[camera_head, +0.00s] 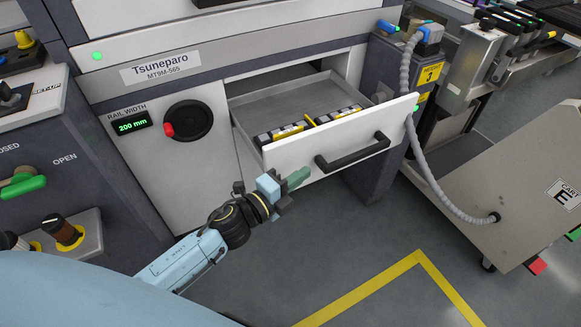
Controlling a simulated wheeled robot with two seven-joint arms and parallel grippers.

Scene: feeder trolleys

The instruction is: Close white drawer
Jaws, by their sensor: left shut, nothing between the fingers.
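The white drawer (290,153) is pulled out of the machine and stands open. It has a white front panel with a black bar handle (352,154) and a grey inside. Several yellow and black items (309,122) lie in it behind the front panel. My left gripper (298,178) is at the lower left corner of the drawer front, left of the handle. Its green fingertips are shut and empty. They are close to the front panel; I cannot tell whether they touch it. My right gripper is not in the view.
The machine front (160,95) has a rail width display and a round black dial (182,121) left of the drawer. A grey hose (415,130) hangs right of the drawer, by a grey cart (500,190). The floor in front is clear, with a yellow line (370,282).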

